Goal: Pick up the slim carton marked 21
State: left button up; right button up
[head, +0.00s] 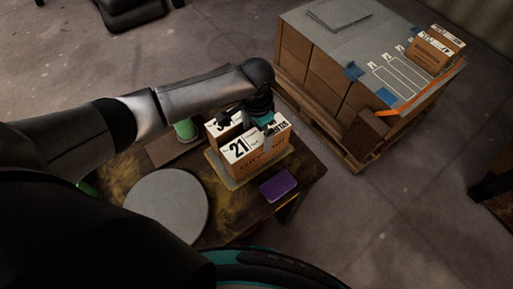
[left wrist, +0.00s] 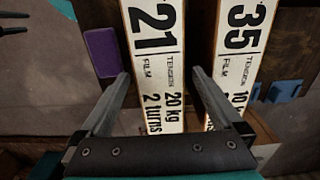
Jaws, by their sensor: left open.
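The slim carton marked 21 (head: 258,158) stands upright on a small tray (head: 232,184) on the table, with a white printed top and a brown side. Its top shows large in the left wrist view (left wrist: 155,62). A similar carton marked 35 (left wrist: 240,60) stands beside it, separated by a narrow gap. My left gripper (head: 262,118) is over the far right part of the cartons. In the left wrist view its open fingers (left wrist: 161,76) appear on either side of the 21 top, the right one near the gap. Fingertip depth is unclear. My right gripper is not seen.
A purple block (head: 279,187) lies in front of the tray. A grey disc (head: 167,205) and a green object (head: 186,130) are on the table (head: 238,218). A pallet of large boxes (head: 318,70) stands behind right, with small cartons (head: 432,54) on top.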

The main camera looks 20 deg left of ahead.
pick_arm(q)
jog(key=shift+f, duration=1.45)
grip_shut()
jog(key=shift+r, duration=0.15)
